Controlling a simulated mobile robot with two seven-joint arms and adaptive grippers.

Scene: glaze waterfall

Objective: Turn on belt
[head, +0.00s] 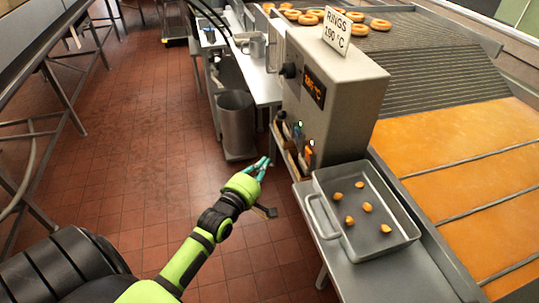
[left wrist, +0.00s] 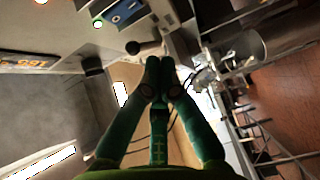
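A grey control box (head: 335,90) stands beside the fryer, with a lit orange display (head: 314,88). On its lower side are a blue switch (head: 297,131) and an orange switch (head: 308,154), each near a small light. I cannot read which control runs the belt. The grey slatted belt (head: 430,80) carries several rings at its far end. My left gripper (head: 264,164) is empty, in front of and left of the switches, apart from them. In the left wrist view its fingertips (left wrist: 160,72) are together, and the blue switch (left wrist: 126,12) shows beyond them. My right gripper is not in view.
A metal tray (head: 405,236) with a handle and several small dough pieces sits on the steel counter (head: 375,280) at right. A sign (head: 337,32) tops the box. Open floor lies left.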

